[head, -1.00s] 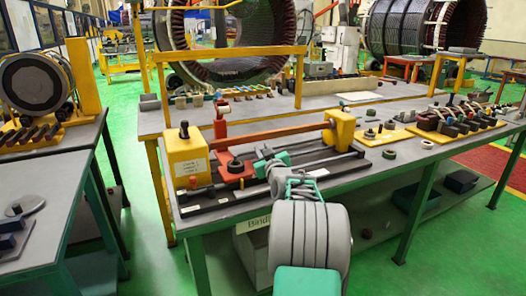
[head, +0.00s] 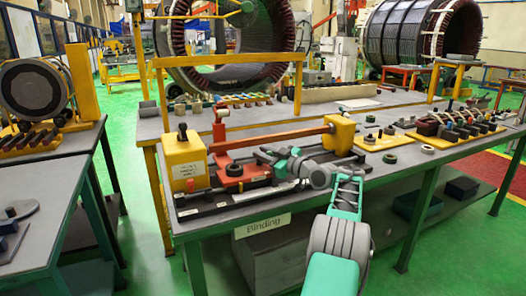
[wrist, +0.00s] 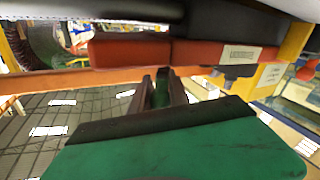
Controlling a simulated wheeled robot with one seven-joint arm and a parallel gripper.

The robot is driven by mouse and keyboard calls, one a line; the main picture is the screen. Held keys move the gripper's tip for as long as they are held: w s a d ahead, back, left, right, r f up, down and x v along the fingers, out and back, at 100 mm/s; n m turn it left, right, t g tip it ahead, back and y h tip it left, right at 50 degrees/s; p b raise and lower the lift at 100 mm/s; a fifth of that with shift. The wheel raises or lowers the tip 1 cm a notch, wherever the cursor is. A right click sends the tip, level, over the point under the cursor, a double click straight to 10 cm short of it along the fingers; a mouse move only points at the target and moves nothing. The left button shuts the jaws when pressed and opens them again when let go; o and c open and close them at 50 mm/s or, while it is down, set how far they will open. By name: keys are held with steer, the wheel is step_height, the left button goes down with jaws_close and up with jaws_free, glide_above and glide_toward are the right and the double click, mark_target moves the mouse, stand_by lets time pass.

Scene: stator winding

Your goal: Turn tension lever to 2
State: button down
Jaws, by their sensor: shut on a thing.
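The binding rig stands on the near bench, with a yellow box (head: 186,160) at its left, a red carriage (head: 233,178) beside it and a yellow block (head: 340,133) at its right. My gripper (head: 262,156) is low on the rig, just right of the red carriage. In the wrist view my two dark fingers (wrist: 162,90) are shut around a narrow green piece (wrist: 161,88). I take it to be the tension lever; its ends and any number marks are hidden. A red block with a white label (wrist: 240,53) lies behind the fingers.
An orange bar (head: 270,137) spans the rig above and behind my gripper. A black knob (head: 182,132) stands on the yellow box. Dark rings (head: 389,158) and a tool rack (head: 450,127) lie to the right. A "Binding" sign (head: 262,226) hangs at the bench front.

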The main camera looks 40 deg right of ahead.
steer(key=shift+w+n+g+y+p, duration=0.1)
steer(key=shift+n+g+y+p, duration=0.2)
steer(key=shift+n+y+p, duration=0.85)
steer(key=shift+m+y+p, duration=0.25)
steer(key=shift+m+p, duration=0.1)
steer(key=shift+p, duration=0.1)
steer(key=c, duration=1.3)
jaws_free()
steer(key=shift+o, duration=0.2)
